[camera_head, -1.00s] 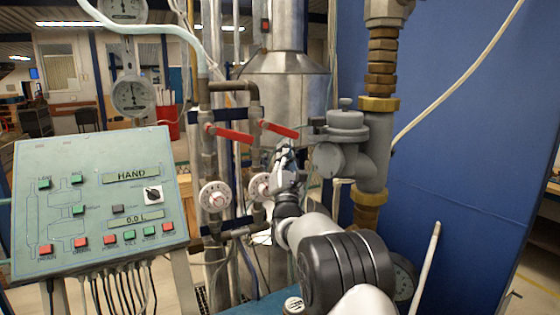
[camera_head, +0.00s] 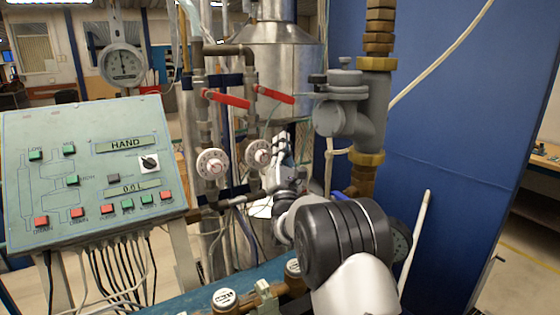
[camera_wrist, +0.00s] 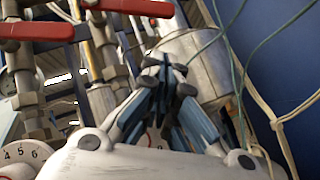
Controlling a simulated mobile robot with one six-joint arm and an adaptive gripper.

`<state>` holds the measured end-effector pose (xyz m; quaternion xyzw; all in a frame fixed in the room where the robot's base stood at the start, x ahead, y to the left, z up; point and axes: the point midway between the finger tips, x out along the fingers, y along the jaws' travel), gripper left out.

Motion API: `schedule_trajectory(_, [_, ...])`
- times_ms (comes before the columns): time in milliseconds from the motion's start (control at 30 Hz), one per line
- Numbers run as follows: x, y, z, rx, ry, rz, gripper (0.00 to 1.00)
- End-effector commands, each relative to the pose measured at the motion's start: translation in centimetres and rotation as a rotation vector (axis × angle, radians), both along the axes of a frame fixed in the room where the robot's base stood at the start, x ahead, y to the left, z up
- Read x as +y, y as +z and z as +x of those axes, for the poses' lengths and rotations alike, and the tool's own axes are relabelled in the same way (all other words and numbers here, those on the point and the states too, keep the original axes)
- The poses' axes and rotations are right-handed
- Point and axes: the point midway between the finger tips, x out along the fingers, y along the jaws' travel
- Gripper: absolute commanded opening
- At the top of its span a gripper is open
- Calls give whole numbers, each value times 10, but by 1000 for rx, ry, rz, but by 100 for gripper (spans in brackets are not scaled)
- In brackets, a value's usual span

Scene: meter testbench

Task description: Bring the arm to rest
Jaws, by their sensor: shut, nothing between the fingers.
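My gripper (camera_head: 281,146) is in the middle of the head view, just right of the right-hand white dial (camera_head: 258,152) and below the red valve handles. My arm reaches to it from the lower right. In the wrist view my gripper (camera_wrist: 166,72) has its bluish fingers drawn together at the tips, with nothing held. It is in front of the pipework and a silvery cylinder; whether it touches anything there I cannot tell.
Two red valve handles (camera_head: 226,97) (camera_head: 273,94) sit on the vertical pipes. A grey valve body (camera_head: 344,112) stands close right of my gripper. The green control panel (camera_head: 90,170) is at left, a blue wall (camera_head: 450,130) at right. Brass-capped fittings (camera_head: 224,299) line the bottom.

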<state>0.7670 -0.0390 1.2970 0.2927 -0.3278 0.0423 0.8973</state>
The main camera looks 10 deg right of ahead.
Motion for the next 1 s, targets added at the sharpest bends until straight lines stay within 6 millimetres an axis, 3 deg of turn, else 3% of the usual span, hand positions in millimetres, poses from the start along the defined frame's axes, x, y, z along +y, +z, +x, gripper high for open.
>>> schedule_trajectory(100, [3,-15,-17,3,3,-2,0])
schedule_trajectory(333, [3,-29,-34,4,6,3,0])
schedule_trajectory(467, [5,-21,-35,44,59,67,0])
schedule_trajectory(667, [12,1,-49,279,277,440,0])
schedule_trajectory(767, [17,0,-74,424,359,704,0])
schedule_trajectory(867, [23,-9,-112,556,393,981,0])
schedule_trajectory(1000, [30,-34,-183,702,350,1387,0])
